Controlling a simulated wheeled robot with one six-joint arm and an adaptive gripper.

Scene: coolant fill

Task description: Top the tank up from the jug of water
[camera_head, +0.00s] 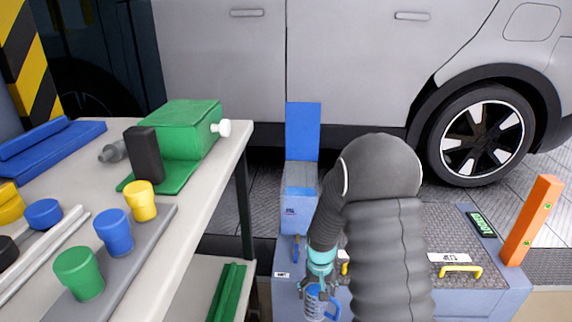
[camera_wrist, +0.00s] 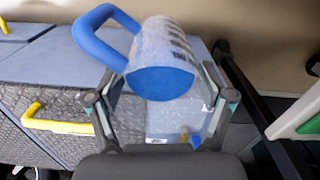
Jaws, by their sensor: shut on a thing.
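My gripper (camera_head: 317,284) is shut on the jug (camera_head: 314,304), low in front of the blue-grey unit. The jug is clear with a blue handle, and its lower part is cut off by the head view's bottom edge. In the wrist view the jug (camera_wrist: 172,50) lies tilted between the fingers of my gripper (camera_wrist: 160,100), with a blue round end towards the camera and its handle to the left. The tank (camera_head: 298,210) is a pale blue box with its blue lid (camera_head: 303,130) standing open. The jug is apart from the tank. The water level cannot be told.
A workbench (camera_head: 205,215) on the left holds a green machine (camera_head: 180,130) and several coloured caps. A silver car (camera_head: 350,60) stands behind. The blue-grey unit has yellow handles (camera_head: 461,270), and an orange post (camera_head: 532,220) stands at its right. My arm hides part of the unit.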

